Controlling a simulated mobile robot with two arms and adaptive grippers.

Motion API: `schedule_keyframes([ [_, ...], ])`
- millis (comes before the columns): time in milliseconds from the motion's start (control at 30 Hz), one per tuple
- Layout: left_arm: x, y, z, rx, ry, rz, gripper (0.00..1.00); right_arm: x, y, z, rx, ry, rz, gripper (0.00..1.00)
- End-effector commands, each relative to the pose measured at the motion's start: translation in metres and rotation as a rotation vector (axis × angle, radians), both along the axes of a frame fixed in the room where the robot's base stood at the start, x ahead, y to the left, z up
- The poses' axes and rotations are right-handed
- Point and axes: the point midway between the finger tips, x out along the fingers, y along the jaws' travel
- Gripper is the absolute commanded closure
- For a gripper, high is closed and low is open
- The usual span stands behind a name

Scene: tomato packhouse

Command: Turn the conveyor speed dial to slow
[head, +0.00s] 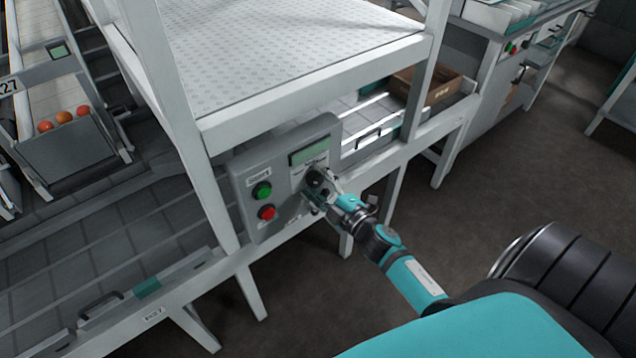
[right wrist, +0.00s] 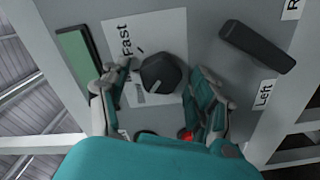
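The speed dial (right wrist: 163,74) is a dark, faceted knob on a white label plate with the word "Fast" printed beside it. It also shows in the head view (head: 315,178) on the grey control box (head: 240,172). My right gripper (right wrist: 160,85) is open, with one finger on each side of the dial. The fingers look apart from the knob; I cannot tell whether either touches it. The gripper partly covers the label, and no "Slow" word is readable. My left gripper is not in view.
On the box are a green button (head: 261,190), a red button (head: 267,212) and a display (head: 309,151). In the wrist view a dark selector handle (right wrist: 257,46) stands near a "Left" label.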

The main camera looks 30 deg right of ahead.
Motion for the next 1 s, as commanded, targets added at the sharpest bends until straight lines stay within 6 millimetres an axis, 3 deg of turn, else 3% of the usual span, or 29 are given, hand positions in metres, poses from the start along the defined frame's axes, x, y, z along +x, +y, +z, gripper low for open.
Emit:
schedule_keyframes([
  [267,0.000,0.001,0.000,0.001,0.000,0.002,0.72,-0.006,-0.001,-0.001,0.001,0.001,0.000,0.38],
  [700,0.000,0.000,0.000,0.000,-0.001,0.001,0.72,-0.091,-0.007,-0.001,0.002,0.003,-0.002,0.38],
  [1000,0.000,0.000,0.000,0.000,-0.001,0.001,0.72,-0.119,-0.009,0.000,0.001,0.000,-0.001,0.38],
])
